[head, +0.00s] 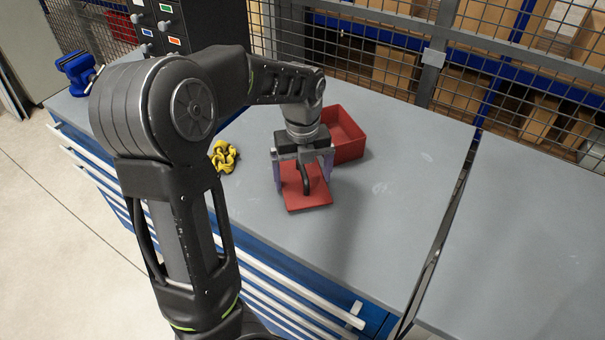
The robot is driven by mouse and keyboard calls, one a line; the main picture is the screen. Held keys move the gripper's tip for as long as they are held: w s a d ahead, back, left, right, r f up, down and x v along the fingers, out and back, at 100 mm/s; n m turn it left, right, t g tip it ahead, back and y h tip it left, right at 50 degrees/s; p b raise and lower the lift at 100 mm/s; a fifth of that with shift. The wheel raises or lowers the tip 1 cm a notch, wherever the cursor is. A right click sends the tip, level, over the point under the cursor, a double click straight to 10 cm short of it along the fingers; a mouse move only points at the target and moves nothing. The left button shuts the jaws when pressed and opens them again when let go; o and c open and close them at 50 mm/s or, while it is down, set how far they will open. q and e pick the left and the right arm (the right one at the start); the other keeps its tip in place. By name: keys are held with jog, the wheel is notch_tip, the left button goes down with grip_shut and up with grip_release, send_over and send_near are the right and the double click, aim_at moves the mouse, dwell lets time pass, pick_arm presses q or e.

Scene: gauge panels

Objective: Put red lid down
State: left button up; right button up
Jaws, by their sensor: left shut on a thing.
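The red lid (308,198) is a flat square plate with a dark arched handle (306,178). It is at or just above the grey bench top, in front of the red box; I cannot tell whether it touches the bench. My left gripper (305,182) points down over the lid and is shut on it, its fingers partly hiding the handle. The red box (347,132) stands open behind and to the right of the gripper. My right gripper is not in view.
A yellow chain-like heap (224,156) lies left of the lid. A blue vise (78,70) sits at the bench's left end. A wire mesh fence (400,60) runs behind. The grey bench top (390,190) is clear to the right, up to a gap between benches.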

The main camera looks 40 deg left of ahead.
aim_at(303, 168)
pick_arm(q)
jog(key=shift+f, duration=0.15)
jog(key=o, duration=1.1)
notch_tip(303, 168, up, 12)
jog(key=shift+r+b, duration=0.2)
jog(key=shift+b, duration=0.15)
